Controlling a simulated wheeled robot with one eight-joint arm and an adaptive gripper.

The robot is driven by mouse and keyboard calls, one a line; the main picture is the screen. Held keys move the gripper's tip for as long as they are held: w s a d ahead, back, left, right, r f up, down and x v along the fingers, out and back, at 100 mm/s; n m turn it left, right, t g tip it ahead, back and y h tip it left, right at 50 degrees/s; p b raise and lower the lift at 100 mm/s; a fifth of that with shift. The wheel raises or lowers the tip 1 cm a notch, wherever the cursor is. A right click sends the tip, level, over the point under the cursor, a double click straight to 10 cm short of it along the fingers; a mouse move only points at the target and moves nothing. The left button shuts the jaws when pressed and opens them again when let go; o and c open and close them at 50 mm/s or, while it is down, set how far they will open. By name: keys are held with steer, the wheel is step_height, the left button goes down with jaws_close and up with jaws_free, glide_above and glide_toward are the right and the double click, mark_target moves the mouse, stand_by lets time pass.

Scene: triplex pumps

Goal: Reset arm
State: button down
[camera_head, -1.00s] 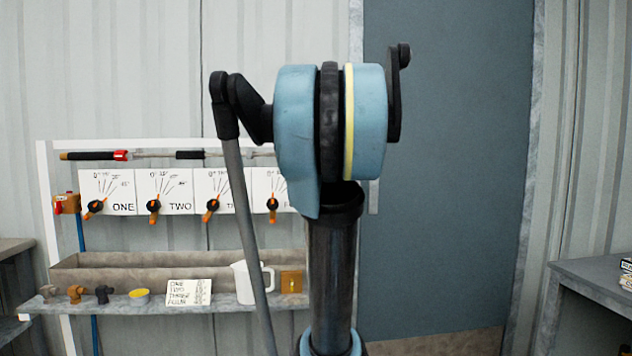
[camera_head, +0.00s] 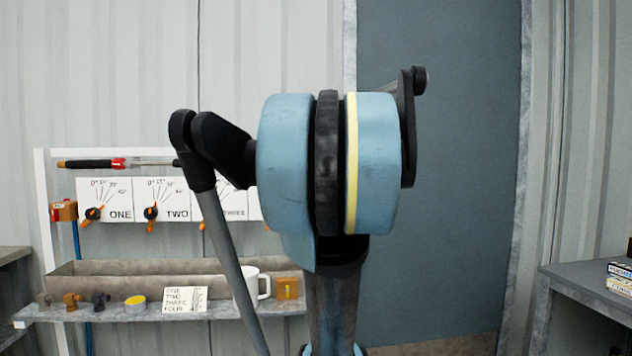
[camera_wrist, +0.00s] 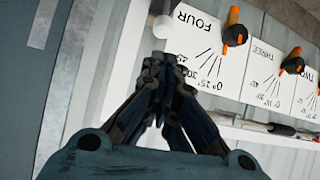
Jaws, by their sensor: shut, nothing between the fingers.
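In the wrist view my gripper (camera_wrist: 160,62) has its dark fingers drawn together, with nothing between them. Past it, the white dial panels show upside down and tilted: FOUR (camera_wrist: 200,45), THREE (camera_wrist: 262,78) and TWO (camera_wrist: 308,95), with orange-tipped black knobs. In the head view my gripper is out of sight; only my arm shows, folded up in the middle. It hides the panel right of THREE (camera_head: 234,205). Panels ONE (camera_head: 112,200) and TWO (camera_head: 170,200) show to its left.
A shelf (camera_head: 130,313) below the panels holds small fittings, a yellow-topped tin (camera_head: 135,300), a written card (camera_head: 186,300), a white jug (camera_head: 246,287) and a brass-coloured block (camera_head: 287,288). A spray lance (camera_head: 120,163) lies above the panels. A grey table (camera_head: 585,275) stands right.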

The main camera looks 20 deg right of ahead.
steer(key=s+a+f+g, duration=0.2)
steer(key=s+a+f, duration=0.15)
steer(key=f, duration=0.35)
steer(key=s+a+f+g+y, duration=0.1)
steer(key=s+a+f, duration=0.1)
steer(key=s+f, duration=0.4)
steer(key=s+a+f+g, duration=0.2)
steer(key=s+a+f, duration=0.1)
steer(key=f, duration=0.6)
steer(key=s+a+f+g, duration=0.1)
steer(key=s+f+g, duration=0.3)
steer(key=s+f, duration=1.3)
step_height(320, 180, down, 2)
steer(key=shift+s+a+f+h, duration=0.2)
steer(key=shift+a+f+h, duration=0.05)
steer(key=shift+a+h, duration=0.15)
steer(key=shift+w+f, duration=0.2)
steer(key=shift+w, duration=0.25)
